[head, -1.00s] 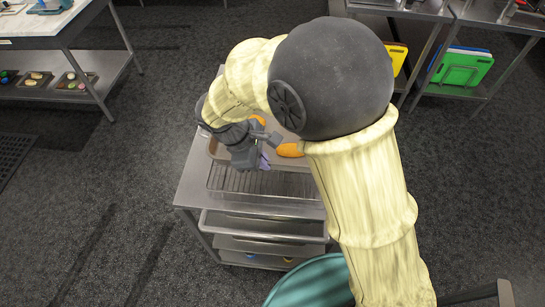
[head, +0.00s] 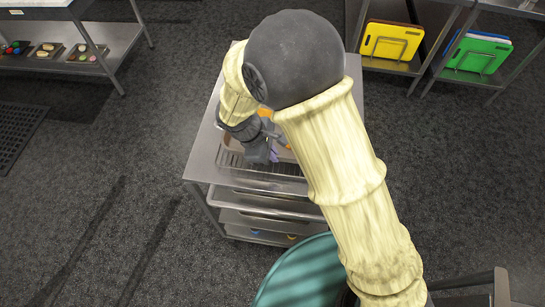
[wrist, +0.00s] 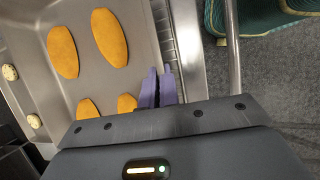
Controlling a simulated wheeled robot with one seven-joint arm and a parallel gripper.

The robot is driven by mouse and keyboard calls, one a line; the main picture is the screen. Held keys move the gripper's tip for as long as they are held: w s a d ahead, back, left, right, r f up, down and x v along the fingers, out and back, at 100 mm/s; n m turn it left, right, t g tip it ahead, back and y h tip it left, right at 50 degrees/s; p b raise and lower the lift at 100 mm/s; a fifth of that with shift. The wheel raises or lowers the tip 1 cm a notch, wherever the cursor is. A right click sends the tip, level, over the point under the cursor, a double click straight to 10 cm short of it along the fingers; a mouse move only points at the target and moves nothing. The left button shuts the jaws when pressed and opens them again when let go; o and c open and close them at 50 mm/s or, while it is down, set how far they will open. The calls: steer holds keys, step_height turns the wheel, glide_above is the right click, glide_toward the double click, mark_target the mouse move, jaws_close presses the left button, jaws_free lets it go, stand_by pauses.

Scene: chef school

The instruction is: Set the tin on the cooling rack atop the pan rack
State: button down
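In the head view the tin is mostly hidden behind my arm. My gripper (wrist: 158,88) has its two purple fingers close together on either side of the tin's near rim, apparently shut on it. In the head view my gripper (head: 272,155) is over the wire cooling rack (head: 236,163). The cooling rack lies on the steel pan rack's top (head: 203,160). In the wrist view only a narrow strip of the cooling rack (wrist: 161,22) shows beside the tin.
The pan rack has trays on shelves below its top. A teal round object (head: 300,275) stands close in front of it. Shelves with yellow (head: 391,41) and green (head: 476,55) boards stand at the back right. The floor to the left is open.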

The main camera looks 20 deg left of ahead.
steer(key=shift+f+p, duration=0.3)
steer(key=shift+f, duration=1.2)
steer(key=c, duration=1.7)
jaws_free()
steer(key=b+v, duration=0.3)
steer(key=v, duration=0.9)
steer(key=shift+d, duration=0.1)
